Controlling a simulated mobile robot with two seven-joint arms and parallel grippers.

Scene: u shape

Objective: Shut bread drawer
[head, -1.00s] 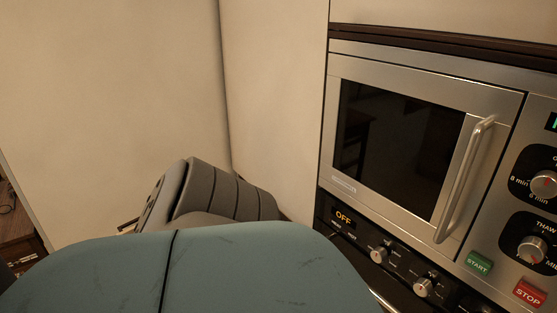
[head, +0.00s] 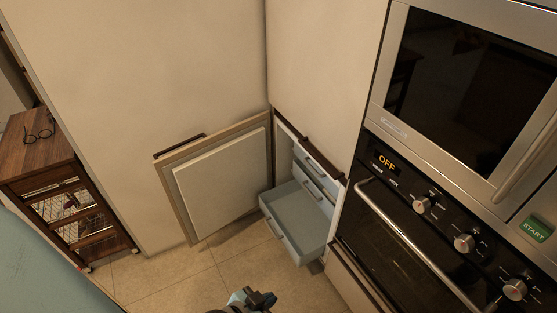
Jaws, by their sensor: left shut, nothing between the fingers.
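The bread drawer (head: 294,216) is the lowest pale blue-grey drawer in an open lower cabinet, left of the oven. It is pulled far out over the floor and looks empty. Closed drawers (head: 316,177) sit above it in the cabinet. The cabinet door (head: 223,178) stands wide open to the left. My left gripper (head: 262,299) shows at the bottom edge, shut and empty, in front of the drawer and apart from it in the picture. My right gripper is not in view.
The oven (head: 400,250) with a bar handle and knobs stands right of the drawer, under a microwave (head: 470,75). A wooden cart (head: 50,180) with glasses on top stands at the left. Tiled floor (head: 180,280) is clear in front of the open door.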

